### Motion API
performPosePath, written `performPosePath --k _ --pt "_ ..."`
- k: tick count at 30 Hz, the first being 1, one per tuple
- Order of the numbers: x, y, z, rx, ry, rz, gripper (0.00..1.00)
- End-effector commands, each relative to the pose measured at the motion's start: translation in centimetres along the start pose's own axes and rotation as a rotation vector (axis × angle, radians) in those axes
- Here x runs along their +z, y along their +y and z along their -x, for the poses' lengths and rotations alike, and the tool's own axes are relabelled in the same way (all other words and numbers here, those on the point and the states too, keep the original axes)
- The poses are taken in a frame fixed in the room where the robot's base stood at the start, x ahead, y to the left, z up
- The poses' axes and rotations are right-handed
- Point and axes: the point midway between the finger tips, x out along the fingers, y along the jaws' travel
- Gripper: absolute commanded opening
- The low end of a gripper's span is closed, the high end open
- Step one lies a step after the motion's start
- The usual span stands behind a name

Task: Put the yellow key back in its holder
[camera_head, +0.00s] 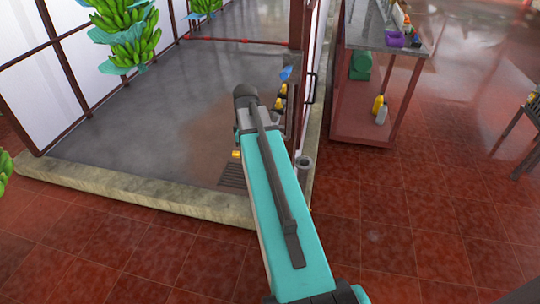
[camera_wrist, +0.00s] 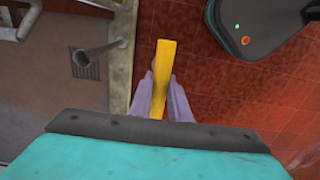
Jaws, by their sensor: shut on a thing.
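The yellow key (camera_wrist: 164,76) is a long flat bar in the wrist view. It stands out from between the two purple fingers of my gripper (camera_wrist: 163,97), which are shut on it. The red tiled floor lies beyond it. In the head view my arm hides the gripper, and I cannot tell whether a small yellow patch (camera_head: 236,154) there is the key. I cannot tell the holder for certain. A grey post with a round top (camera_head: 305,163) stands by the curb and also shows in the wrist view (camera_wrist: 82,57), left of the key and apart from it.
A pale curb (camera_head: 130,194) edges the grey wet floor, with a drain grate (camera_head: 232,177) near its corner. Banana bunches (camera_head: 127,42) hang at the upper left. A red-framed bench (camera_head: 365,110) with bottles stands right of the open door. Red tiles at lower right are clear.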

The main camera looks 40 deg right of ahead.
Motion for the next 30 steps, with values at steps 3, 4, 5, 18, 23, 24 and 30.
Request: performPosePath --k 3,4,5,18,23,24,30 --pt "-3.1 -1.7 0.8 0.001 0.0 -0.009 0.0" --pt "-3.8 -2.1 1.0 0.0 0.0 -0.014 0.0" --pt "-4.5 -2.5 1.2 0.0 0.0 -0.016 0.0" --pt "-15.5 -9.0 4.0 0.001 0.001 -0.078 0.0" --pt "-19.5 -11.5 5.1 0.0 0.0 -0.1 0.0" --pt "-20.5 -12.2 5.4 0.0 0.0 -0.106 0.0" --pt "-24.3 -14.8 6.4 0.0 0.001 -0.13 0.0"
